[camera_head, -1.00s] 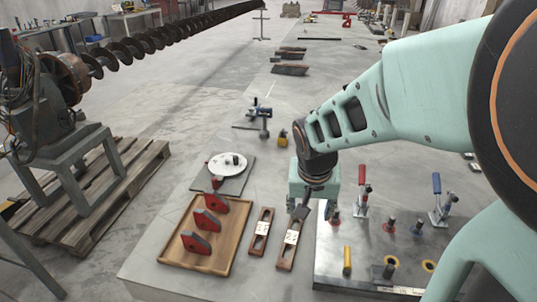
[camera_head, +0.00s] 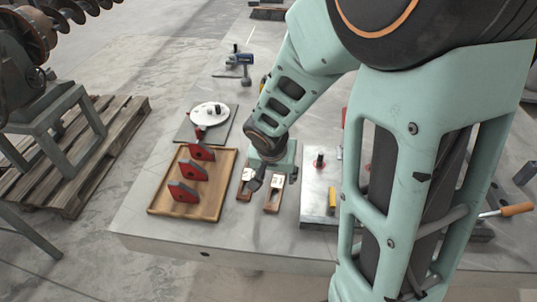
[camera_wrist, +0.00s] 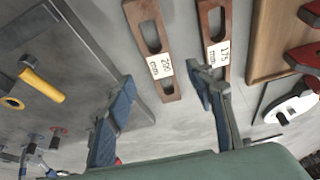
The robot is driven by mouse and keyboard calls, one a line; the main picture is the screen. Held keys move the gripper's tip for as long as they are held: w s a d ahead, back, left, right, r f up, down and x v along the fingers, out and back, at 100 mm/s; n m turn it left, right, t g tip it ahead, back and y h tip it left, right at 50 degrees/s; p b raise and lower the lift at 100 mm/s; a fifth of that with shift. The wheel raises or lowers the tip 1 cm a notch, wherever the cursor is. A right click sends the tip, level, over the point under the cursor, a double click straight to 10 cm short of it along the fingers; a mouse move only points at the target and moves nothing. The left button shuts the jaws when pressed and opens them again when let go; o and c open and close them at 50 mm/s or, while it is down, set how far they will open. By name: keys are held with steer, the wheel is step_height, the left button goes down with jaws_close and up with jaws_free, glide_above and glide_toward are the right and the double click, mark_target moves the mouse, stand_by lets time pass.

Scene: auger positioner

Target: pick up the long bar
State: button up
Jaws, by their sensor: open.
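Two brown slotted bars lie side by side on the table. The long bar, labelled 200 mm (camera_wrist: 157,45), is the left one in the wrist view and the right one in the head view (camera_head: 272,199). The shorter bar, labelled 175 mm (camera_wrist: 216,35), lies beside it, nearer the tray; it also shows in the head view (camera_head: 243,192). My gripper (camera_wrist: 162,92) is open and empty. In the wrist view the long bar's near end lies between its spread fingers, and the right finger overlaps the shorter bar's end. In the head view my gripper (camera_head: 266,178) partly hides both bars' far ends.
A wooden tray (camera_head: 219,202) with red pieces stands left of the bars. A metal plate (camera_head: 312,208) with a yellow pin (camera_head: 332,200) and other fixtures is close on the right. A white disc (camera_head: 210,113) sits on a dark plate behind the tray.

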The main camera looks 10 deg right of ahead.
mark_target(278, 181)
steer(key=b+x, duration=0.1)
steer(key=x, duration=0.4)
steer(key=shift+r, duration=0.1)
steer(key=shift+c, duration=0.6)
jaws_close()
steer(key=shift+w, duration=0.1)
